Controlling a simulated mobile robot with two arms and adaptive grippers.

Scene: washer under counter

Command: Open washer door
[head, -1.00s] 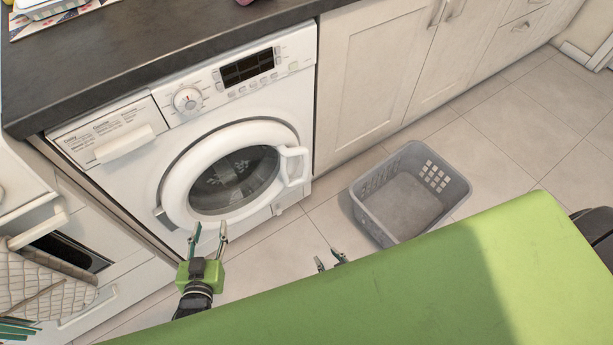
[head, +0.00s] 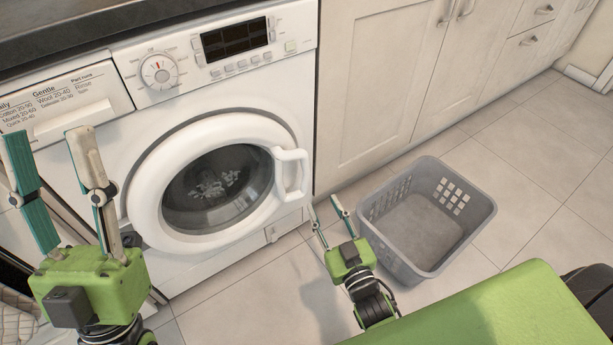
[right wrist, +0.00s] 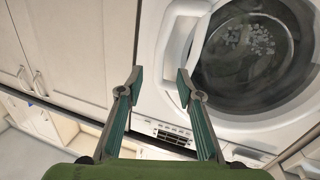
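The white washer (head: 130,120) stands under the counter. Its round door (head: 145,200) looks shut, with dark glass and a white handle (head: 291,174) on the right side. My right gripper (head: 324,208) is open and empty, below and to the right of the handle. In the right wrist view the handle (right wrist: 178,50) shows beyond the fingertips of my right gripper (right wrist: 158,78), apart from them. My left gripper (head: 48,155) is open and empty, raised at the left in front of the detergent drawer.
A grey, empty laundry basket (head: 482,215) stands on the tiled floor right of my right gripper. Pale cabinets (head: 375,80) line the wall right of the washer. The dark counter (head: 60,40) runs above. Floor (head: 535,170) beyond the basket is clear.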

